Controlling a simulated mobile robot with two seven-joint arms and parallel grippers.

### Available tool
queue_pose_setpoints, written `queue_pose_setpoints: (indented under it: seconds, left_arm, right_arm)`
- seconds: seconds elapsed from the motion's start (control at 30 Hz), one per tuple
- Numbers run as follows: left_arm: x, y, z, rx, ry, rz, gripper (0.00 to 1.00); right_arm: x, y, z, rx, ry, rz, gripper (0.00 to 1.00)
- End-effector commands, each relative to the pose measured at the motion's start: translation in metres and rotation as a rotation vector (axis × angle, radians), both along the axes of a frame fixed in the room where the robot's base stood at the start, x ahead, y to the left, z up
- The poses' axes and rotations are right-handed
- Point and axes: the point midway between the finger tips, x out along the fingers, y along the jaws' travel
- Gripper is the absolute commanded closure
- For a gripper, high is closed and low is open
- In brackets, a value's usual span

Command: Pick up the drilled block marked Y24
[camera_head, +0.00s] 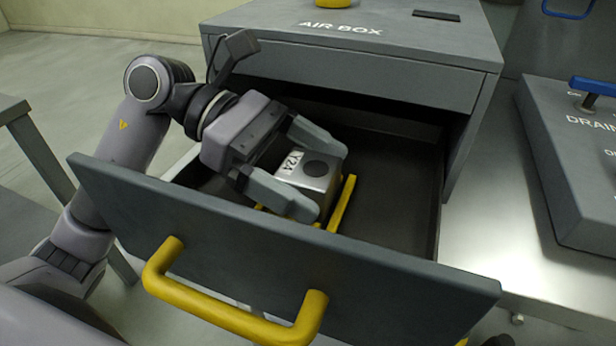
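The drilled block (313,172) is a pale metal block marked Y24 with a dark round hole in its top. It sits inside the open drawer (390,190), beside a yellow rail (342,204). My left gripper (312,176) reaches over the drawer front, with one finger on the far side of the block and one on the near side. I see no clear gap between fingers and block, but cannot tell whether they grip it. The near finger hides part of the block, and its underside is hidden. My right gripper is not in view.
The drawer front (250,235) has a yellow handle (235,305) and stands below my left gripper. The AIR BOX cabinet (370,60) rises behind. A grey DRAIN box (575,160) with a blue handle stands at the right. The drawer's right part is empty.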

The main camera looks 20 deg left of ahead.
Motion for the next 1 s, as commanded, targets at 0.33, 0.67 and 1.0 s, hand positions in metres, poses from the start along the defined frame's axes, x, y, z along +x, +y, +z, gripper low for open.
queue_pose_setpoints:
  seconds: [0.33,0.67,1.0]
  left_arm:
    - [0.000,0.001,0.001,-0.002,-0.001,0.001,0.79]
    - [0.001,0.001,0.011,-0.002,-0.005,0.001,0.80]
    - [0.001,0.001,0.070,-0.001,-0.008,0.002,0.80]
  right_arm:
    - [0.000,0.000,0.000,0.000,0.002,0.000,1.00]
    - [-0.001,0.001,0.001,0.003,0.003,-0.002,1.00]
    - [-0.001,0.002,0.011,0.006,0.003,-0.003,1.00]
